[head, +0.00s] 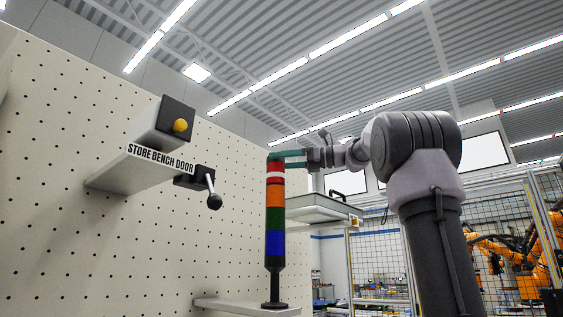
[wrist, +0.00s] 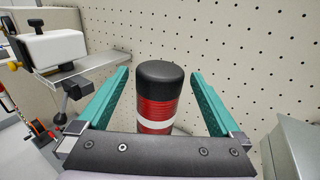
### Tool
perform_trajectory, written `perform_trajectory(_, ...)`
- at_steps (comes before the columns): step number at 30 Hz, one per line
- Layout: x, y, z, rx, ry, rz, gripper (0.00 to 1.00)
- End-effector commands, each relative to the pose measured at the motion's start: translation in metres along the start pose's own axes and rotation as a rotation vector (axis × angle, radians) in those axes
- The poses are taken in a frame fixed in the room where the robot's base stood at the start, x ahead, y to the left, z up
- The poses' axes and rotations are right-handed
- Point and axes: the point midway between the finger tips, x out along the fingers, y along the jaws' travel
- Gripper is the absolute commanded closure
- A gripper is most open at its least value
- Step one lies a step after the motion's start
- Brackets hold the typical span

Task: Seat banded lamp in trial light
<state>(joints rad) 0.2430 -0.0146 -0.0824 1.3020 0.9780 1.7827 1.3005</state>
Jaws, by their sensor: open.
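The banded lamp (head: 275,175) is red with a white band and stands upright at the top of the trial light (head: 275,225). Below it are orange, green and blue sections on a black stem and foot. In the wrist view the banded lamp (wrist: 156,118) shows its black cap, red body and white band. My gripper (head: 273,155) is at the height of the lamp's top. In the wrist view its green fingers stand open on either side of the lamp, with a gap on both sides. I cannot tell how deeply the lamp sits in the light.
The trial light stands on a small shelf (head: 240,306) by a pegboard wall (head: 60,130). To its left, a "STORE BENCH DOOR" shelf (head: 120,173) carries a box with a yellow button (head: 180,125) and a black-knobbed lever (head: 213,198). A grey case (head: 320,212) is behind, right.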

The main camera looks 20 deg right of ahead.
Motion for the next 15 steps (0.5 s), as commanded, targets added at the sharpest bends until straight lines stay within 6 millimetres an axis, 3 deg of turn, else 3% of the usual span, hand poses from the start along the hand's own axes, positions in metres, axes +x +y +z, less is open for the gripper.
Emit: perform_trajectory(15,-0.0065,0.0000,0.0003,0.000,0.000,0.000,0.00)
